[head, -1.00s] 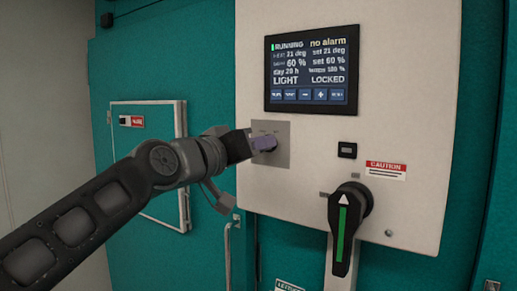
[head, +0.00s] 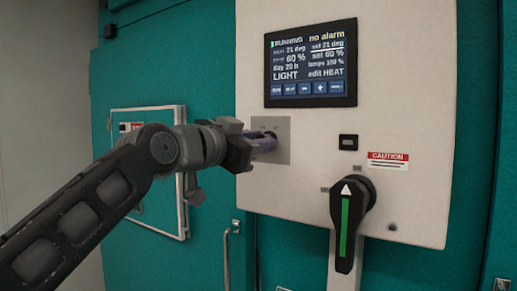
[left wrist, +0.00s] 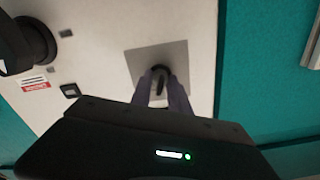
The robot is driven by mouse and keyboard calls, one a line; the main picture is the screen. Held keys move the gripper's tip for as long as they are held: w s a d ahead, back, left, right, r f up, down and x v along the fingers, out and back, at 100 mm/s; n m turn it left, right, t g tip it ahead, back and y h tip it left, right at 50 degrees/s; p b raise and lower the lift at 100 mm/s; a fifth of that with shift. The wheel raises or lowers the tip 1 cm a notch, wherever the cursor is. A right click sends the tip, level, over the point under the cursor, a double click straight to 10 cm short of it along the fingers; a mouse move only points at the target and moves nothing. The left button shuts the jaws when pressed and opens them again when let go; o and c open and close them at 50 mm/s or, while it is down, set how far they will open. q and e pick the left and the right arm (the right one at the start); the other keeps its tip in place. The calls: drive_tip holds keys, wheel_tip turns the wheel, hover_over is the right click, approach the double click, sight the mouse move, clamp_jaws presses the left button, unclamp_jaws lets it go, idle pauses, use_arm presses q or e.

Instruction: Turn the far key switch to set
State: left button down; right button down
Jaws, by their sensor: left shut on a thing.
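The key switch sits on a square grey plate (head: 284,153) on the white panel, below the display. My left gripper (head: 265,144) reaches it from the left and its purple fingers are shut on the key. In the left wrist view the dark key (left wrist: 160,72) shows between the fingertips, in front of the grey plate (left wrist: 176,53). The switch's position marks are too small to read and partly covered by the fingers. The display (head: 311,66) reads RUNNING, no alarm and edit HEAT, with "set 21 deg" underlined. My right gripper is not in view.
A black rotary handle with a green stripe (head: 345,228) stands out below right of the switch. A small black module (head: 348,142) and a caution label (head: 387,161) are nearby. A white-framed hatch (head: 183,217) lies left, behind my arm.

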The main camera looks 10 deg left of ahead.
use_arm(q)
drive_tip(key=shift+m, duration=0.8)
drive_tip(key=c, duration=1.6)
unclamp_jaws()
drive_tip(key=shift+s+b, duration=0.1)
drive_tip(key=shift+b, duration=0.2)
drive_tip(key=b+v, duration=0.3)
drive_tip(key=v, duration=0.4)
drive_tip(key=shift+s+a, duration=0.1)
drive_tip(key=shift+s, duration=0.2)
